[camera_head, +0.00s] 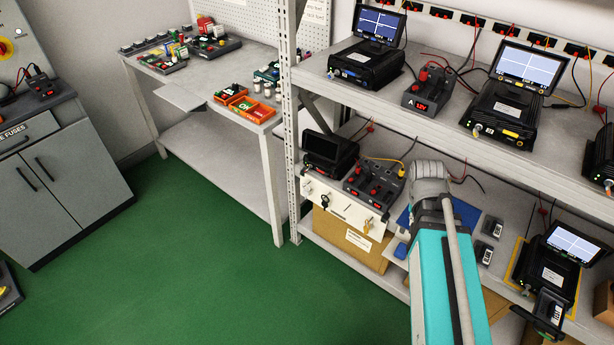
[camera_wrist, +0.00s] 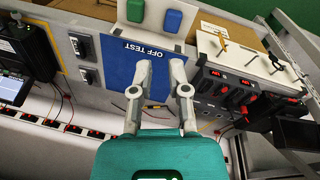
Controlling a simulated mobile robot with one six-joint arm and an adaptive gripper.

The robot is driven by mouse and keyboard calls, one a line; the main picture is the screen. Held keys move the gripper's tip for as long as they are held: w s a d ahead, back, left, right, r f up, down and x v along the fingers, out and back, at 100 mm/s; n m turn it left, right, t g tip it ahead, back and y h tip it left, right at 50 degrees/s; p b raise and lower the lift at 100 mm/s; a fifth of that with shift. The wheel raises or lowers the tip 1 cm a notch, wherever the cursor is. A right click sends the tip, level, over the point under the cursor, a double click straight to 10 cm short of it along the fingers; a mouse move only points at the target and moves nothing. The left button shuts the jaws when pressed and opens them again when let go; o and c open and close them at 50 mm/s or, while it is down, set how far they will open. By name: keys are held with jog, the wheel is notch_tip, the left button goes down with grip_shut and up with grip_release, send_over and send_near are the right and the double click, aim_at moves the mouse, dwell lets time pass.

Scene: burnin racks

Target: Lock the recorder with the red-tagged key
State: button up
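Several black recorders with lit screens stand on the racks: two on the upper shelf, left (camera_head: 366,62) and middle (camera_head: 500,112), and one on the lower shelf at right (camera_head: 550,265). Keys hang on the front of a white drawer-like box (camera_head: 345,208), one of them dark (camera_head: 325,201); I cannot make out a red tag on any. The box also shows at upper right in the wrist view (camera_wrist: 228,45). My gripper (camera_wrist: 161,66) is open and empty over a blue mat (camera_wrist: 122,72) marked OFF TEST. In the head view my arm hides the gripper.
Small black modules lie beside the mat (camera_head: 492,228). A blue block (camera_wrist: 171,21) and a green block (camera_wrist: 135,10) are at the mat's edge. Loose cables run along the shelf back.

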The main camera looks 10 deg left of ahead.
jog(key=w+a+f+m+t+h+b, duration=0.35)
jog(key=w+a+f+b, duration=0.25)
jog(key=w+f+b, duration=0.35)
jog(key=m+t+h+b, duration=0.1)
jog(key=m+t+b, duration=0.95)
jog(key=b, duration=1.85)
send_near(307, 170)
jog(key=s+a+f+n+t, duration=0.2)
jog(key=s, duration=0.2)
jog(key=shift+w+d+f, duration=0.2)
jog(key=shift+d, duration=0.05)
jog(key=shift+h, duration=0.35)
jog(key=x, duration=1.3)
jog(key=shift+w+d, duration=0.1)
jog(key=shift+w, duration=0.25)
grip_shut()
